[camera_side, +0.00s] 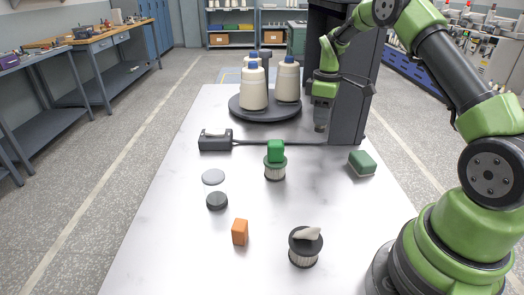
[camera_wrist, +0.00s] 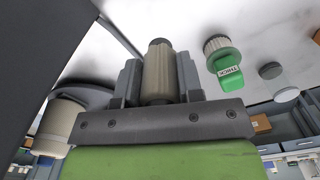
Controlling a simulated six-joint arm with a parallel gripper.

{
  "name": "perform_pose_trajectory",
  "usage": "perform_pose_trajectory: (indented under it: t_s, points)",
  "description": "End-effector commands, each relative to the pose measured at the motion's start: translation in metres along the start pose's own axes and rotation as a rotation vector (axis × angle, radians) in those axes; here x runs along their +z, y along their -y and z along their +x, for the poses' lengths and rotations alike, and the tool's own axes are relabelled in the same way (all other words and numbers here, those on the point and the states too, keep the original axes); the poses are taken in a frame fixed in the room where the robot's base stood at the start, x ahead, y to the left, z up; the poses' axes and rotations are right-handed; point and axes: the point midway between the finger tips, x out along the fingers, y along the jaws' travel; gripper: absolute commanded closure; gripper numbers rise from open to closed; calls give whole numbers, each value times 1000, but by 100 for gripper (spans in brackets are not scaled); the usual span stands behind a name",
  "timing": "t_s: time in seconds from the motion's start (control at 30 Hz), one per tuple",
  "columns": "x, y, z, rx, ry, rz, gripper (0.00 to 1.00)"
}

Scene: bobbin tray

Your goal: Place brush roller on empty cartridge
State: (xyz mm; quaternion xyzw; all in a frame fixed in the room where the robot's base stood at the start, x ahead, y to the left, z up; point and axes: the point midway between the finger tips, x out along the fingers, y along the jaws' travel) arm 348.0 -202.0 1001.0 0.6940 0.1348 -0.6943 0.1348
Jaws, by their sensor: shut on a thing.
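My gripper (camera_side: 321,112) is right of the turntable, above the table beside the dark column. In the wrist view its jaws (camera_wrist: 158,74) are shut on a beige ribbed roller with dark ends, which I take as the brush roller (camera_wrist: 158,72). In the side view only its dark lower end (camera_side: 320,127) shows. A pleated cartridge (camera_side: 275,175) stands mid-table with a green block on top; it also shows in the wrist view (camera_wrist: 216,45). A second pleated cartridge (camera_side: 303,259), with a black flange and a pale lump on top, stands nearer. I cannot tell which is the empty one.
A turntable (camera_side: 239,112) holds large thread cones behind. A black cradle (camera_side: 215,145) with a rod lies to the left. The table's left front is clear.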

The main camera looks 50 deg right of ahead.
Motion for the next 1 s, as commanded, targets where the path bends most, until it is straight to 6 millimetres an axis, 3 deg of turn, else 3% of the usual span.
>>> perform_pose_trajectory:
  t_s: [0.13,0.27,0.4,0.6,0.8,0.9,1.0]
  points:
    - [-19,11,-7,2,0,2,89]
    - [-60,42,-20,4,2,19,89]
    - [-111,97,-41,8,4,56,89]
    - [-158,181,-68,7,1,122,89]
    - [-174,236,-84,3,-1,171,89]
    - [-176,247,-84,1,1,183,89]
    - [-176,250,-71,0,6,186,89]
